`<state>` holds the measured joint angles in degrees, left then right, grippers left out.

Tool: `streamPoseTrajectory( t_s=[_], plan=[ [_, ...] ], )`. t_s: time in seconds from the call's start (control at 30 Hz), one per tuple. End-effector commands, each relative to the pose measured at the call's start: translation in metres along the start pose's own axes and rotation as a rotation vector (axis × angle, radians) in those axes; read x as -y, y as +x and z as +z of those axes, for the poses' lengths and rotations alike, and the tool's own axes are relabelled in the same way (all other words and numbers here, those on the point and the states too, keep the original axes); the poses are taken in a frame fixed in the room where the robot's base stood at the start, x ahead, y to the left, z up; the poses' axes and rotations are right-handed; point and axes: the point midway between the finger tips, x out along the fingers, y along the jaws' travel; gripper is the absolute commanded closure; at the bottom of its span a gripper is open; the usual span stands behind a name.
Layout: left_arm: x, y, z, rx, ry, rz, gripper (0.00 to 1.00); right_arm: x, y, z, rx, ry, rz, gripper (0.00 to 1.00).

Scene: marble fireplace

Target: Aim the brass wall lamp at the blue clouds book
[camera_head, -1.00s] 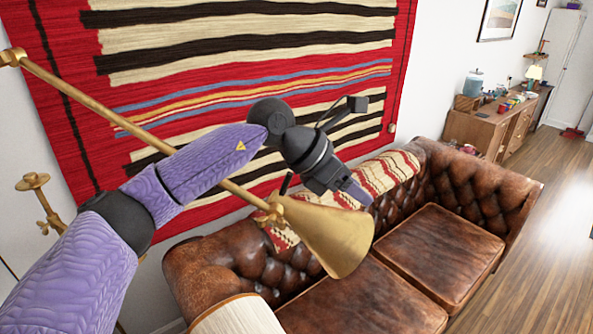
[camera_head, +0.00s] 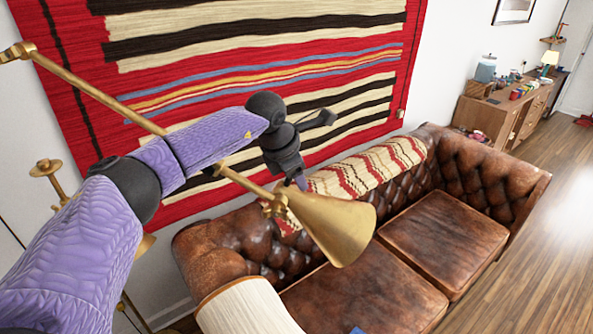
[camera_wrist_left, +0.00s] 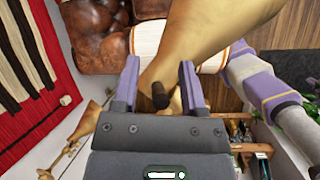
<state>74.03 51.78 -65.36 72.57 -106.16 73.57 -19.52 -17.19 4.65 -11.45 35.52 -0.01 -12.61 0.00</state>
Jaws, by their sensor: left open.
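The brass wall lamp has a long arm (camera_head: 95,90) running from the wall at upper left to a cone shade (camera_head: 335,228). The shade's wide mouth points right and downward over the sofa. My left gripper (camera_head: 300,183) is at the shade's narrow end, partly hidden behind it. In the left wrist view my left gripper (camera_wrist_left: 160,80) is open, with the brass shade (camera_wrist_left: 215,35) beyond it and a dark knob (camera_wrist_left: 160,96) between its fingers. I see no grip on it. A small blue patch (camera_head: 357,330) shows at the bottom edge; I cannot tell whether it is the book.
A brown leather sofa (camera_head: 445,235) stands below the lamp against the wall, with a striped throw (camera_head: 370,170) on its back. A striped rug (camera_head: 250,60) hangs behind my arm. A wooden cabinet (camera_head: 485,115) stands farther right. Floor (camera_head: 560,215) at right is clear.

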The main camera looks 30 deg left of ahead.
Motion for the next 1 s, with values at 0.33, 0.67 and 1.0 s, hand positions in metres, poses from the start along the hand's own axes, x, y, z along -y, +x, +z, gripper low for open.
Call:
streamPoseTrajectory(
  t_s=[0.33,0.67,1.0],
  plan=[
    [0.0001,-0.0004,0.0001,0.001,0.000,-0.001,1.00,0.0001,0.0002,-0.0002,-0.001,0.001,0.000,1.00],
    [0.0000,-0.0007,0.0003,0.001,0.000,-0.001,1.00,0.0007,0.0001,-0.0003,-0.001,0.001,-0.001,1.00],
    [-0.0001,-0.0009,0.0004,0.002,0.000,0.000,1.00,0.0012,0.0001,-0.0004,-0.001,0.001,-0.002,1.00]
  ],
)
